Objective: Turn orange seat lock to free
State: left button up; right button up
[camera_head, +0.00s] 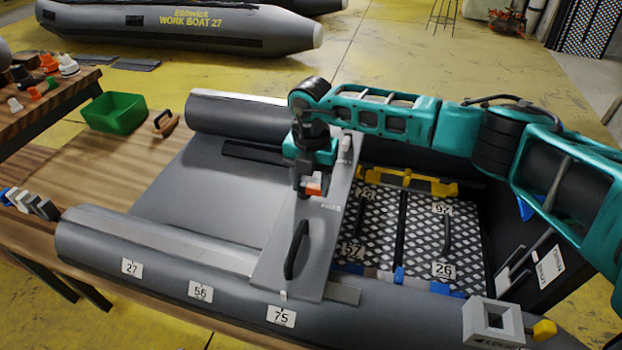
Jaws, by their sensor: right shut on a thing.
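The orange seat lock (314,189) sits on the grey seat board (300,262) that lies across the inflatable boat (180,258). My right gripper (308,186) points down at it from above and is shut on it. The fingers hide part of the lock, so which way it is turned cannot be read clearly. A black handle (297,249) stands on the seat board, nearer than the lock. My left gripper is not in view.
A floor of patterned panels (420,235) with number labels and a yellow bar (408,181) lies right of the seat. A grey square block (492,322) stands on the near tube. A green bin (114,112) and a wooden-backed brush (165,123) are at the left.

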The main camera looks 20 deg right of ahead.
aim_at(311, 185)
jog(key=o, duration=1)
jog(key=shift+o, duration=0.2)
jog(key=shift+r, duration=0.1)
notch_tip(311, 185, up, 13)
